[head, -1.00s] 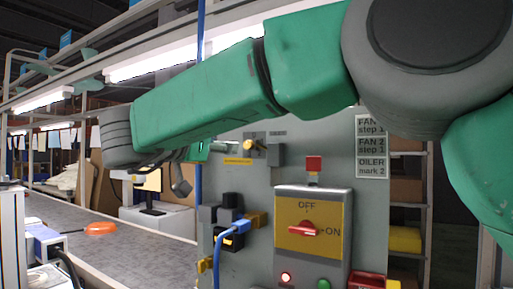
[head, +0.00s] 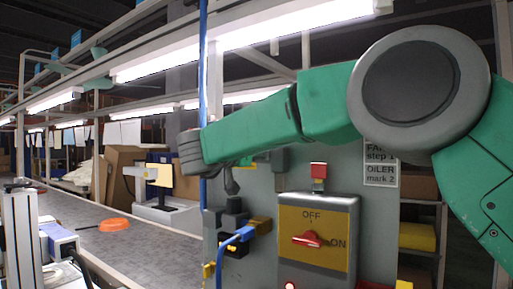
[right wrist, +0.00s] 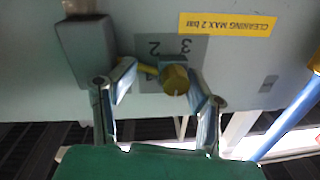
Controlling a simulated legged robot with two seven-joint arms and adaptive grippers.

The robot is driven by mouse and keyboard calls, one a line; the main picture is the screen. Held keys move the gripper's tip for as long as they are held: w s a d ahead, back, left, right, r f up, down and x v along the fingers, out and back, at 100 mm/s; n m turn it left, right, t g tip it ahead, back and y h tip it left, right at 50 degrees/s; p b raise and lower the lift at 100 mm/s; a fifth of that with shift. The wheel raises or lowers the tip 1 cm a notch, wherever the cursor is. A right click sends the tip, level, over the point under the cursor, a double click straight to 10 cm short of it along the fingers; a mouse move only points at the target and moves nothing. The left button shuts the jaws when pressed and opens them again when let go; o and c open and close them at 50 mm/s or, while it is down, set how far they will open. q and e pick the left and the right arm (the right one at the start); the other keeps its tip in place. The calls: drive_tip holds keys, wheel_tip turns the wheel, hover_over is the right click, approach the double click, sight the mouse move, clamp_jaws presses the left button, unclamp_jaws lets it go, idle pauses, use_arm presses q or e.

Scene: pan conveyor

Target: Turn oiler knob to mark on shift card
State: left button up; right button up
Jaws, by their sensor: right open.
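The oiler knob (right wrist: 174,80) is a round brass knob on a grey dial plate (right wrist: 193,50) with upside-down numerals 2 and 3. A yellow pointer (right wrist: 147,70) extends left from it, below the 2 in the picture; its tip is close to a finger, so its exact mark is unclear. My right gripper (right wrist: 162,74) is open, with one finger on each side of the knob; contact is unclear. In the head view my right arm hides the knob. The shift card (head: 381,170) reads "OILER mark 2"; its top is covered by my arm. My left gripper is out of view.
A yellow label (right wrist: 227,24) and a grey box (right wrist: 85,50) flank the dial. A conveyor (head: 130,250) runs at left.

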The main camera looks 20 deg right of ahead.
drive_tip(key=a, duration=0.1)
drive_tip(key=w+a, duration=0.1)
drive_tip(key=a, duration=0.1)
drive_tip(key=shift+a+r+h, duration=0.2)
drive_tip(key=shift+a+h, duration=0.05)
drive_tip(key=shift+h, duration=0.05)
drive_tip(key=shift+s+d, duration=0.1)
drive_tip(key=shift+d, duration=0.15)
drive_tip(key=c, duration=0.6)
drive_tip(key=shift+s+d+r, duration=0.1)
drive_tip(key=shift+s+d, duration=0.1)
drive_tip(key=shift+d, duration=0.25)
drive_tip(key=shift+s+d+r, duration=0.1)
drive_tip(key=shift+s+d, duration=0.1)
drive_tip(key=shift+d, duration=0.25)
clamp_jaws()
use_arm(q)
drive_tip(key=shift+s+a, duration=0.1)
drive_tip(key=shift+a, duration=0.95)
use_arm(e)
drive_tip(key=shift+w+a+f, duration=0.1)
drive_tip(key=shift+w+a, duration=0.05)
drive_tip(key=shift+w, duration=0.1)
